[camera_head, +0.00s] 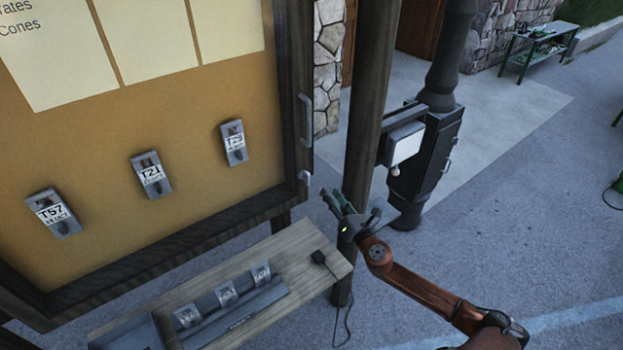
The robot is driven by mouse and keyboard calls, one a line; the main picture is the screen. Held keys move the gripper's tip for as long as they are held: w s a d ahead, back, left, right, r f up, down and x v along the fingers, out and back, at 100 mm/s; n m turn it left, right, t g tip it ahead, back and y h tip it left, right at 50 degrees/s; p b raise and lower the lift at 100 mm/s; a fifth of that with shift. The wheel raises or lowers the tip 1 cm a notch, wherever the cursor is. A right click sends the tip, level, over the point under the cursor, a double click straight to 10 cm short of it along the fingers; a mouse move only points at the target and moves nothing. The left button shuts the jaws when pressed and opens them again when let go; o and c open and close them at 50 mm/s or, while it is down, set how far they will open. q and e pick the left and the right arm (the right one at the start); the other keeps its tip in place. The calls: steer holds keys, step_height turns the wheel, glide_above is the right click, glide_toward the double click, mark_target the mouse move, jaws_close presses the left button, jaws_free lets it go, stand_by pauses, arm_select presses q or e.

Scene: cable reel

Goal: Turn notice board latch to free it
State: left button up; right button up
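The notice board (170,120) stands at the left with a dark wooden frame. A small pale metal latch (305,179) sits low on the right side of its frame, below a vertical grey handle (304,120). My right gripper (334,196) is just right of and below the latch in the picture, pointing up and left. Its fingers look apart, with nothing between them. It appears clear of the latch, though the depth gap is hard to judge. My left gripper is out of view.
Three labelled tags (151,175) hang on the board. A wooden shelf (300,245) below holds a black corded device (319,257) and more tags. A dark post (370,100) stands behind my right gripper, with a lamp box (403,146) beside it.

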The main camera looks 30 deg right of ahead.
mark_target(309, 176)
steer(key=w+n+y, duration=0.1)
steer(key=w+n, duration=0.1)
steer(key=w, duration=0.1)
steer(key=w+a+n+y, duration=0.1)
steer(key=w+n, duration=0.1)
steer(key=w, duration=0.2)
steer(key=w+r+n+p, duration=0.1)
steer(key=w+n, duration=0.2)
steer(key=shift+w+a+y, duration=0.15)
steer(key=shift+a+y, duration=0.25)
jaws_close()
